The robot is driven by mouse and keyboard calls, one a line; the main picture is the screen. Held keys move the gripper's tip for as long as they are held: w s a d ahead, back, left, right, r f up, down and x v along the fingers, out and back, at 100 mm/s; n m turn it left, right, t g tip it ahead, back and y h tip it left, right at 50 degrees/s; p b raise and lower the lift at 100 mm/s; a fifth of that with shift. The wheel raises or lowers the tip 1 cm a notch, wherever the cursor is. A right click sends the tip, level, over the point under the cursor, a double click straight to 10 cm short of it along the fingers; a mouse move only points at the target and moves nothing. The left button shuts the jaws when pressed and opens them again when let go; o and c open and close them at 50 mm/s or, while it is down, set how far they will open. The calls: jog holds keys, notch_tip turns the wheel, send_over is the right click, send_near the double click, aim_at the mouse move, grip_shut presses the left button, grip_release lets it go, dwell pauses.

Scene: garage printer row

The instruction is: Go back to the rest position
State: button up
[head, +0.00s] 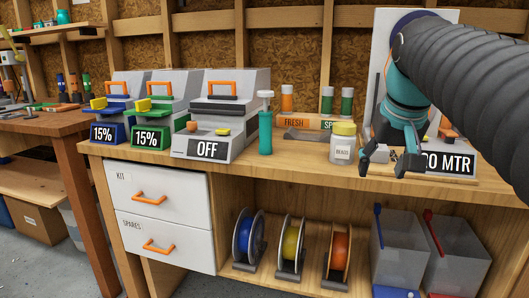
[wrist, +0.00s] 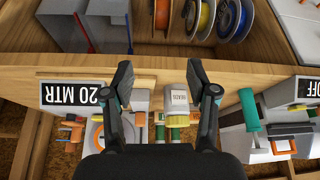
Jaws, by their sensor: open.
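My gripper (head: 396,168) hangs over the right part of the wooden bench (head: 310,163), in front of the machine labelled "20 MTR" in the wrist view (wrist: 74,94). Its fingers are apart with nothing between them, and it also shows in the wrist view (wrist: 165,85). My dark ribbed arm reaches in from the right and hides part of that machine. A clear jar with a yellow lid (head: 343,143) stands just left of my gripper, apart from it in the head view.
Printers labelled "15%" and "OFF" (head: 208,148) stand at left, beside a teal cylinder (head: 265,128). A rack marked "FRESH" (head: 293,122) stands behind. Below are white drawers (head: 164,196), blue, yellow and orange spools (head: 247,240) and grey bins (head: 397,248). The front bench strip is mostly clear.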

jog(key=s+a+f, duration=0.3)
jog(key=s+f, duration=0.5)
jog(key=f, duration=0.3)
jog(key=s+a+f+n, duration=0.1)
jog(key=s+a+f, duration=0.2)
jog(key=s+f, duration=0.5)
notch_tip(320, 180, down, 4)
jog(key=shift+s+f+n+y, duration=0.2)
jog(key=shift+s+n+y, duration=0.1)
jog(key=shift+y, duration=0.1)
